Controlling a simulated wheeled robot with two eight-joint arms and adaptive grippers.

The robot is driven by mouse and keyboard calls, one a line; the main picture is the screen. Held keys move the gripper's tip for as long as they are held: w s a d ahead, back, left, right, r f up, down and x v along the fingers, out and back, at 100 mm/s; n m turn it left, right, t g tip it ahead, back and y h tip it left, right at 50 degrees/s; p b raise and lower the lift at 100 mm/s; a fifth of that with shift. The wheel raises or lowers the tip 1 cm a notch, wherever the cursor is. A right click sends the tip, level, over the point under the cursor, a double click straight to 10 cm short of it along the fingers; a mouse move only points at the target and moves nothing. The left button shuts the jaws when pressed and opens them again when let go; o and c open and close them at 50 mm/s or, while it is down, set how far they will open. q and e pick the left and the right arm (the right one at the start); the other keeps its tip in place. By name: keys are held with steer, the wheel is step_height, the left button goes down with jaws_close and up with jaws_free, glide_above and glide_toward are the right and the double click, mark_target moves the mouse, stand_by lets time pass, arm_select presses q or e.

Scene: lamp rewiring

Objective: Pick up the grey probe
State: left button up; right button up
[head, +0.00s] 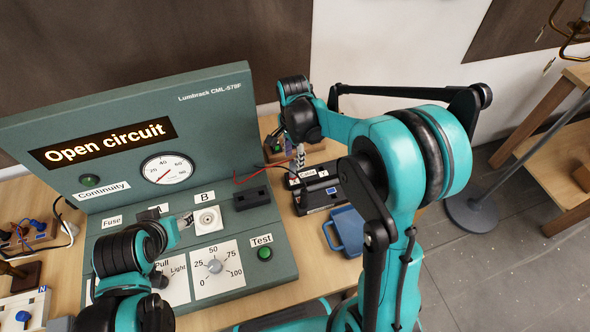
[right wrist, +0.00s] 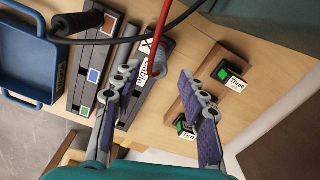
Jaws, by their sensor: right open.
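A dark grey probe (right wrist: 78,22) with a black cable lies across the black strips in the right wrist view, near the upper left. In the head view it is too small to make out clearly. My right gripper (head: 298,156) points down over the strips behind the blue tray. In the right wrist view its fingers (right wrist: 160,72) are apart, with nothing clearly held; the probe is off to their left. A red lead passes between and beyond the fingertips. My left gripper (head: 187,219) is beside the panel's B socket; its jaw state is unclear.
The green tester panel (head: 235,175) reads "Open circuit". A blue tray (head: 347,231) stands right of it. Black strips (right wrist: 95,75) with coloured squares lie on the table. A wooden stand (right wrist: 216,68) holds black blocks labelled Three and Ten. A lamp stand (head: 480,212) is at right.

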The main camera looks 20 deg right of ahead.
mark_target(293, 167)
steer(key=f, duration=0.1)
steer(key=f+b, duration=0.1)
steer(key=f, duration=0.3)
steer(key=shift+s+a, duration=0.25)
jaws_close()
